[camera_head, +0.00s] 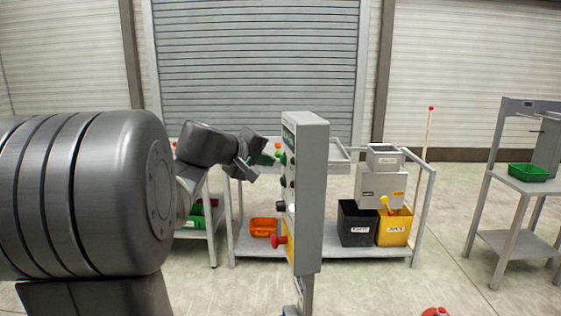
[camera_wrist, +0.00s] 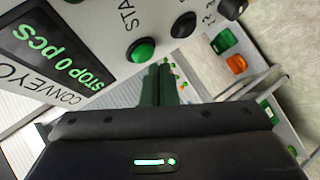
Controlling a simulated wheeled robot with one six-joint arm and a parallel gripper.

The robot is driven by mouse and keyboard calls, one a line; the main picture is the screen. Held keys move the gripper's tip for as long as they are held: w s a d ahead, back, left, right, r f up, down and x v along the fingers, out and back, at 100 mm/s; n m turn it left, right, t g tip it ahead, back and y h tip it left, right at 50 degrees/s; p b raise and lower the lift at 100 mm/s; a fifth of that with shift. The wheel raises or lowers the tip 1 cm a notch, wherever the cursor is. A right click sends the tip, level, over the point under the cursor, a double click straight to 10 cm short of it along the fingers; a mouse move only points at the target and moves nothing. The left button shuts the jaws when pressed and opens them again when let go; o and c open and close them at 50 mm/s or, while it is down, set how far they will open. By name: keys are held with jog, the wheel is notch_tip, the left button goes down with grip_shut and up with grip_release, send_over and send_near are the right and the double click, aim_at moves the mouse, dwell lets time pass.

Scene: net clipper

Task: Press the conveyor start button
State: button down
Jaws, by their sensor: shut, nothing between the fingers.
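The conveyor control panel (camera_head: 311,195) is a grey upright box on a post, seen nearly edge-on in the head view. Its face (camera_wrist: 100,87) fills the upper left of the wrist view, with a display reading "STOP 0 pcs". The round green start button (camera_wrist: 143,50) sits beside the partly cut-off "STA" label; it also shows in the head view (camera_head: 281,158). My gripper (camera_head: 268,159) is at the left of the panel, close to that button's height. Its dark green fingers (camera_wrist: 159,70) are shut and empty, just beside the button in the wrist view. Whether they touch it is unclear.
A black knob (camera_wrist: 184,24) is next to the green button. A red mushroom button (camera_head: 279,240) juts from the panel lower down. Behind stands a table (camera_head: 342,250) with a black bin (camera_head: 357,223) and a yellow bin (camera_head: 394,227).

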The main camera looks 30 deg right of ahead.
jog(key=shift+s+d, duration=0.1)
jog(key=shift+d, duration=0.15)
